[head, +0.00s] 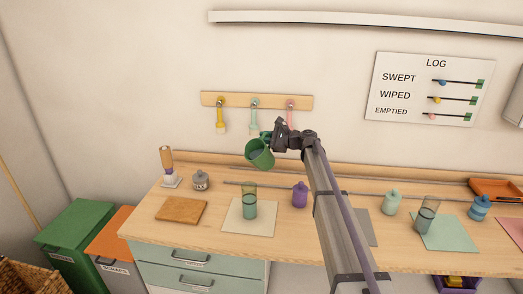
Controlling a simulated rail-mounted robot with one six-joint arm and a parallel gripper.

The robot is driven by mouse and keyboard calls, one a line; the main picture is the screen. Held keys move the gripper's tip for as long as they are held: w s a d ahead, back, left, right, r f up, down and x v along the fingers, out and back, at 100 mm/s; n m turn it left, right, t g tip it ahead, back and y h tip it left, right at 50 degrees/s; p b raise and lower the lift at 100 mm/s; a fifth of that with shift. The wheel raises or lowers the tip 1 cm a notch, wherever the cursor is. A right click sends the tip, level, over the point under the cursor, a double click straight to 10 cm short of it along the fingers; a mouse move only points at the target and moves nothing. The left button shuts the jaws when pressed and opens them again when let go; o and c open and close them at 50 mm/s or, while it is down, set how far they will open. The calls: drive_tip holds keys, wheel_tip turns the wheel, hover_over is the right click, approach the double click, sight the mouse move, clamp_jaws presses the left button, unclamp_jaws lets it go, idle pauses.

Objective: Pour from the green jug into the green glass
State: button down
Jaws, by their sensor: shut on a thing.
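The green jug (259,155) is held in the air above the worktop, tilted with its open mouth toward the camera. Something grey-blue shows inside it. My gripper (274,141) is shut on the jug at its right side; the fingers are small and partly hidden. A green-tinted glass (249,201) stands upright on a cream mat, below and slightly left of the jug, apart from it. A second, greyer glass (427,214) stands at the right by a green mat. Both glasses seem to have contents, but the levels are hard to read.
A purple bottle (300,195) stands right of the cream mat (237,229). A grey pot (201,181), a brush (168,166) and a brown board (181,209) are at the left. Teal (391,203) and blue (480,207) containers stand at the right.

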drive_tip(key=shift+f, duration=0.1)
drive_tip(key=shift+w+f+m+y+b, duration=0.1)
drive_tip(key=shift+f+m+y+b, duration=0.2)
drive_tip(key=shift+f+m+b, duration=0.55)
drive_tip(key=shift+r+m, duration=0.15)
drive_tip(key=shift+m, duration=0.4)
drive_tip(key=shift+w+d+f+m+y+b, duration=0.2)
drive_tip(key=shift+w+d+f+m+b, duration=0.15)
drive_tip(key=shift+w+f+m+b, duration=0.45)
drive_tip(key=shift+w+d+f+m+y+b, duration=0.25)
drive_tip(key=shift+d+f+m+b, duration=0.25)
drive_tip(key=shift+b, duration=0.55)
drive_tip(key=shift+w+d+f+m+y+b, duration=0.2)
drive_tip(key=shift+w+f+m+b, duration=0.35)
drive_tip(key=shift+m+b, duration=0.35)
